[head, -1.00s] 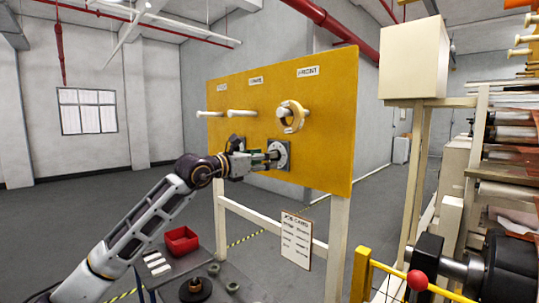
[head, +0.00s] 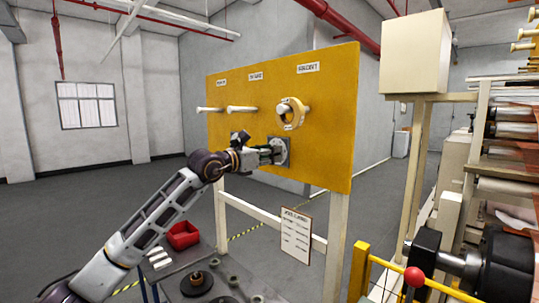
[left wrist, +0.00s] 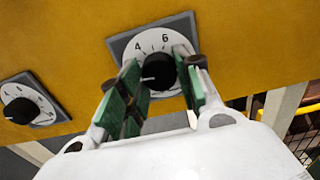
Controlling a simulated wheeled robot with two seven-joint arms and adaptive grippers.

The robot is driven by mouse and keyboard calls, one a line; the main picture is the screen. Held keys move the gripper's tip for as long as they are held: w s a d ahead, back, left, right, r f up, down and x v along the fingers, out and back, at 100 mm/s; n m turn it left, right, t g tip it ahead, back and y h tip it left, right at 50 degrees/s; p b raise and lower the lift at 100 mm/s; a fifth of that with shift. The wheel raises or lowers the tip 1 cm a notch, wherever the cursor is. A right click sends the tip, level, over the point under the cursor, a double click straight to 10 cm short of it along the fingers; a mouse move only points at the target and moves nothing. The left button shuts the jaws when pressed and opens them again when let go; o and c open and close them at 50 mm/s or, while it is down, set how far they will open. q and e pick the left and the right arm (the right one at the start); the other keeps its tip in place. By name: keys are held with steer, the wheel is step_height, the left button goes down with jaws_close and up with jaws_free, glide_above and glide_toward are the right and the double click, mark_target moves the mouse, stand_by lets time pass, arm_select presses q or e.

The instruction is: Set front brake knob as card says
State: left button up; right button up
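My left gripper (head: 268,153) is at a dial plate (head: 283,150) low on the yellow board. In the left wrist view its two green-padded fingers (left wrist: 160,85) stand apart on either side of a black knob (left wrist: 158,72). Contact with the knob cannot be told. The knob's white mark points left, and 4 and 6 show above it on the white dial (left wrist: 168,42). A second black knob (left wrist: 20,110) sits on another plate to the left. The job card (head: 296,234) hangs below the board; its lines are too small to read. My right gripper is out of view.
The yellow board (head: 225,90) carries pegs, one with a tan ring (head: 291,113), above the dials. A red bin (head: 183,234) is on the bench at lower left. Yellow railing (head: 359,272) and a roller machine stand at right.

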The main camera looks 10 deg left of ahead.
arm_select(q)
steer(key=shift+c, duration=1.1)
steer(key=m+b, duration=0.8)
steer(key=m, duration=0.8)
steer(key=shift+a, duration=0.1)
